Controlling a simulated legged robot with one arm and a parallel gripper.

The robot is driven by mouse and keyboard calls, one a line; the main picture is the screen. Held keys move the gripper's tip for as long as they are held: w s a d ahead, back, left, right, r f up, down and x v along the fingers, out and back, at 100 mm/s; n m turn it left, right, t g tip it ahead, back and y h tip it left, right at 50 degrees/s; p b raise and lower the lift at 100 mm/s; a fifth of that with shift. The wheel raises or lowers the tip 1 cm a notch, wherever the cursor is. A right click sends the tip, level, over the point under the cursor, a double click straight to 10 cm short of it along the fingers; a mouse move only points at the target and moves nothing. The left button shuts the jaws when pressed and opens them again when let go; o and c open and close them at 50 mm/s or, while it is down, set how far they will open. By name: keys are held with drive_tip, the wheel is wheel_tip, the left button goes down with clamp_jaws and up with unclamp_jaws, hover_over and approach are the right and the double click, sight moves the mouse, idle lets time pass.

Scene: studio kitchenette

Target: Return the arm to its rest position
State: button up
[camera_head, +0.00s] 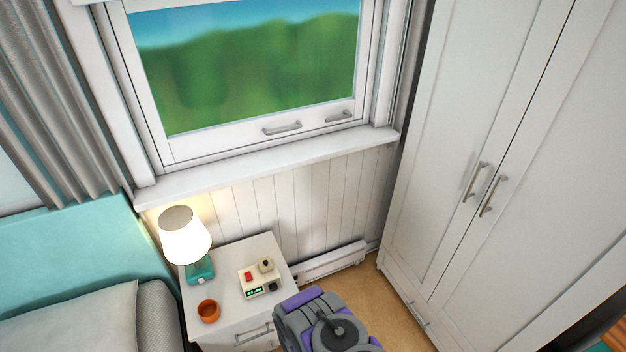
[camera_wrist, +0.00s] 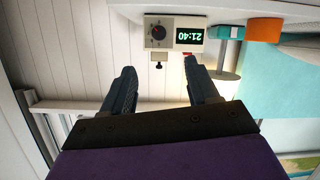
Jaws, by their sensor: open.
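My gripper (camera_wrist: 159,66) shows in the wrist view with its two dark fingers apart and nothing held between them. Beyond the fingertips is a cream clock device (camera_wrist: 175,32) with a dark dial and a green display, seen upside down. In the head view, my purple and grey arm (camera_head: 322,325) is at the bottom middle, just right of the nightstand (camera_head: 226,258). The gripper fingers cannot be made out there. The clock device (camera_head: 262,281) stands on the nightstand, with a red button and a knob on it.
A lit lamp (camera_head: 185,236) and an orange cup (camera_head: 208,311) stand on the nightstand. A bed (camera_head: 70,325) is at left, and a tall white wardrobe (camera_head: 480,150) at right. A window sill (camera_head: 270,165) and low heater (camera_head: 332,262) are behind. Some floor (camera_head: 375,300) is bare before the wardrobe.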

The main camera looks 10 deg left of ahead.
drive_tip(key=w+d+r+m+g+h, duration=0.3)
drive_tip(key=w+d+r+h, duration=0.15)
drive_tip(key=w+r, duration=0.75)
drive_tip(key=s+d+r+m+g+h, duration=0.15)
drive_tip(key=s+d+r, duration=0.25)
drive_tip(key=d+r, duration=0.5)
drive_tip(key=s+d+r+m+g+h, duration=0.1)
drive_tip(key=s+d+r+m+g, duration=0.3)
drive_tip(key=r, duration=0.9)
drive_tip(key=s+d+r+g, duration=0.1)
drive_tip(key=s+d+r, duration=0.2)
drive_tip(key=s, duration=0.7)
drive_tip(key=s+d+r+g, duration=0.2)
drive_tip(key=s+d+r, duration=0.1)
drive_tip(key=s+r, duration=0.5)
drive_tip(key=s+d+r+g, duration=0.2)
drive_tip(key=s+d+r, duration=0.2)
drive_tip(key=s, duration=1)
wheel_tip(320, 180, up, 2)
drive_tip(key=shift+s+h, duration=0.2)
drive_tip(key=shift+h, duration=0.1)
